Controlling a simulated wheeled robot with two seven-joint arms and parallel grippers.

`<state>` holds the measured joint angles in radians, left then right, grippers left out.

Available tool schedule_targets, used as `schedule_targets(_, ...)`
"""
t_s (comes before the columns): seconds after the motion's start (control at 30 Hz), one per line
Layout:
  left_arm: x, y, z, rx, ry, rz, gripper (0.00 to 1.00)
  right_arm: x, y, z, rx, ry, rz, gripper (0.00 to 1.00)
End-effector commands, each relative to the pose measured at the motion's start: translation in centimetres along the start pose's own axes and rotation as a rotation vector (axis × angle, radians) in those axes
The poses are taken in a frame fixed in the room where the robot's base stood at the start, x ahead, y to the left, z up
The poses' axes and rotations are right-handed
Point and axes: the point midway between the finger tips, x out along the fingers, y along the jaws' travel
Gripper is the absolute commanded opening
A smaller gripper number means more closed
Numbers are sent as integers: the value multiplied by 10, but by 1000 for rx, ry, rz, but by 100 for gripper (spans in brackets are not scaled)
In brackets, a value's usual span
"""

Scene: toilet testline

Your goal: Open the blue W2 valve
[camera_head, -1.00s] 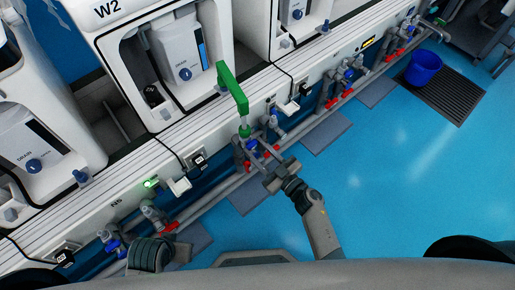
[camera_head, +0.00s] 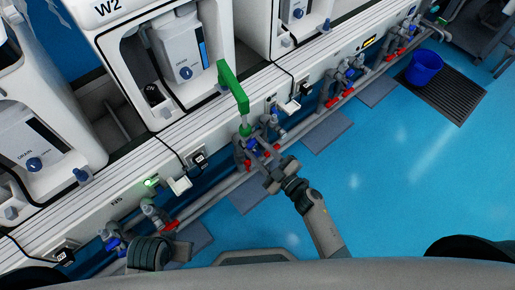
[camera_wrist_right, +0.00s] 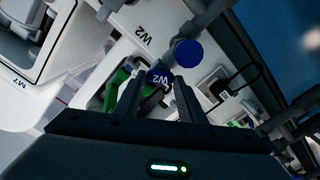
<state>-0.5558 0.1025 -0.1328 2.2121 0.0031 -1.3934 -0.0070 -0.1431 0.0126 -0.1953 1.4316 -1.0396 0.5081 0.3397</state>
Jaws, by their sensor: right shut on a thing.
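In the head view my right gripper (camera_head: 268,168) reaches from below right to the pipe cluster under the W2 unit. The handle's contact with the fingers is too small to make out there.
Another blue round cap (camera_wrist_right: 188,52) sits close above the gripped one. Red handles (camera_head: 276,148) and grey pipes crowd the cluster. The white W2 toilet unit (camera_head: 180,50) stands behind.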

Motion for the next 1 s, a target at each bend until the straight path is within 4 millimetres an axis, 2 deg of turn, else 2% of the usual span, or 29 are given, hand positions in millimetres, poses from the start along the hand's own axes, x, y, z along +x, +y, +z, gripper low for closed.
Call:
schedule_targets(0.13, 0, 0, 1, 0, -1, 0, 0, -1, -1, 1, 1, -2, -1, 14)
schedule_targets(0.17, 0, 0, 1, 0, -1, 0, 0, -1, -1, 1, 1, -2, -1, 41)
schedule_targets(0.2, 0, 0, 1, 0, -2, 0, 0, -1, -1, 1, 1, -2, -1, 50)
schedule_targets(0.23, 0, 0, 1, 0, -2, 0, 0, -1, -1, 1, 1, -1, -1, 55)
schedule_targets(0.67, 1, 1, 2, 0, -4, 1, 0, -4, 0, 0, 1, -1, -1, 55)
schedule_targets(0.87, 2, 1, 2, 1, -5, 2, 0, -23, 0, 1, 2, -2, -2, 55)
schedule_targets(1.0, 4, 1, 3, 1, -7, 2, 0, -45, -1, 1, 2, -3, -2, 55)
